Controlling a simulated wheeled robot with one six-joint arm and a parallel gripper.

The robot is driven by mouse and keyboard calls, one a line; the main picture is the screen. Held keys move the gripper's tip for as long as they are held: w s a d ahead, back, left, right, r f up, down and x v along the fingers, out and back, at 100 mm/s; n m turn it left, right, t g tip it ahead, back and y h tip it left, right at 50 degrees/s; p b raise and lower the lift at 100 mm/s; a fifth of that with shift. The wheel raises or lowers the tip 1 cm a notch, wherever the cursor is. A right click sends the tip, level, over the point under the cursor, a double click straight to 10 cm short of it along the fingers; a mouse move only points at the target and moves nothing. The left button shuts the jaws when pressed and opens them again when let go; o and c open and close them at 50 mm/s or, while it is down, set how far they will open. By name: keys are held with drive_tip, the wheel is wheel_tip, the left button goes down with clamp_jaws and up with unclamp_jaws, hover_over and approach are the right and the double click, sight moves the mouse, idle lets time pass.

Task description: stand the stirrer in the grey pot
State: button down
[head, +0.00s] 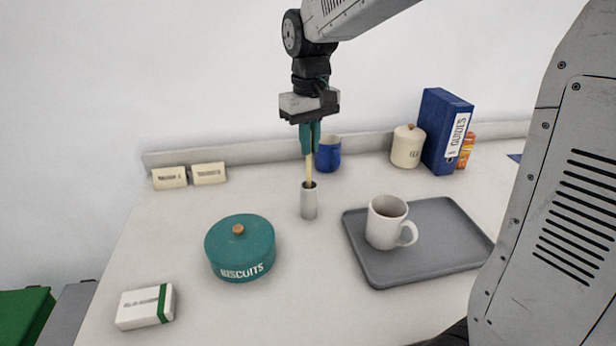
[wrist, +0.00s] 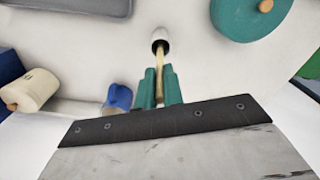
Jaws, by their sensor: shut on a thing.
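The stirrer (head: 309,168) is a thin pale wooden stick held upright by my gripper (head: 310,146), whose teal fingers are shut on its upper part. The grey pot (head: 309,204) is a small narrow cylinder standing on the table, directly below my gripper. In the head view the stirrer's lower end meets the pot's dark mouth. In the wrist view the stirrer (wrist: 160,72) runs from the fingers (wrist: 160,88) to the mouth of the pot (wrist: 160,38). How deep its tip sits is hidden.
A teal biscuit tin (head: 240,250) stands left of the pot. A grey tray (head: 440,252) with a white mug (head: 385,222) lies to the right. A blue mug (head: 328,156), a cream canister (head: 407,147) and a blue binder (head: 442,130) stand behind. A white box (head: 145,306) lies at front left.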

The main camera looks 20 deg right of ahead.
sight(310, 166)
drive_tip(key=shift+f, duration=3.05)
drive_tip(key=c, duration=1.5)
unclamp_jaws()
wheel_tip(310, 166, up, 12)
drive_tip(key=shift+s+r, duration=0.1)
drive_tip(key=shift+r, duration=0.05)
drive_tip(key=s+d+f, duration=0.1)
drive_tip(key=s+f, duration=0.1)
drive_tip(key=s, duration=0.7)
drive_tip(key=s+d+f+m+t, duration=0.1)
drive_tip(key=s+f, duration=0.1)
drive_tip(key=s, duration=0.7)
drive_tip(key=s+d+f+m, duration=0.1)
drive_tip(key=s+f, duration=0.1)
drive_tip(key=s, duration=0.6)
drive_tip(key=shift+s+f, duration=0.3)
drive_tip(key=shift+s, duration=0.1)
